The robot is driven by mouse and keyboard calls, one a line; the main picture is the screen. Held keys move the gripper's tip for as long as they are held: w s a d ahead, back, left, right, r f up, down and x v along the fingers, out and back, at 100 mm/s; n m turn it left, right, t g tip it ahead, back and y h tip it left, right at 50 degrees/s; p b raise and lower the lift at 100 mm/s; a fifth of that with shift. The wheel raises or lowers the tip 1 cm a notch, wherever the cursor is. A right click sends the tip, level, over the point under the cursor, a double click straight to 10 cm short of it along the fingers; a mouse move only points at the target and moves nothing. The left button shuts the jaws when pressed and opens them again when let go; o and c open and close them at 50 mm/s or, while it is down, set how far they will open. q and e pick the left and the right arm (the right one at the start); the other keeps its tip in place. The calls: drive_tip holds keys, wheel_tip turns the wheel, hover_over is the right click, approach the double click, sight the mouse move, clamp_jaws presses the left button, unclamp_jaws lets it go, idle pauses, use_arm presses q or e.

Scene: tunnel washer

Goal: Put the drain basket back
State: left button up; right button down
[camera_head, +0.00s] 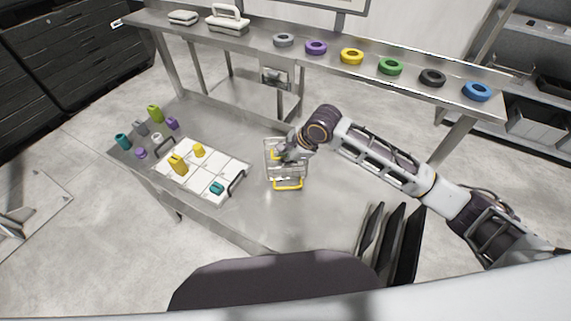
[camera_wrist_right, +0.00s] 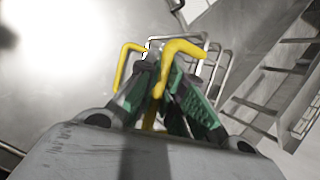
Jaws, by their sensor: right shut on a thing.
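The drain basket (camera_head: 287,172) is a wire basket with yellow handles. It is at the middle of the steel table (camera_head: 240,125) in the head view, right of the white tray. My right gripper (camera_head: 288,153) is at the basket's far end. In the right wrist view my right gripper (camera_wrist_right: 168,95) is shut on the basket's yellow handle (camera_wrist_right: 180,50), with green finger pads on either side of it. Part of the wire frame (camera_wrist_right: 210,60) shows beyond the fingers. I cannot tell whether the basket touches the table. My left gripper is not in view.
A white compartment tray (camera_head: 232,163) holds yellow and teal pieces. Several coloured pieces stand left of it. A raised steel shelf (camera_head: 260,47) behind carries coloured rings and white lidded items. Dark upright plates (camera_head: 385,245) stand at the near right. The table right of the basket is bare.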

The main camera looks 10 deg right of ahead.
drive_tip(key=shift+s+f, duration=0.1)
drive_tip(key=shift+f, duration=1.55)
drive_tip(key=c, duration=1.5)
unclamp_jaws()
drive_tip(key=shift+f, duration=0.1)
drive_tip(key=shift+c, duration=0.2)
drive_tip(key=v, duration=1.2)
drive_tip(key=shift+o, duration=0.5)
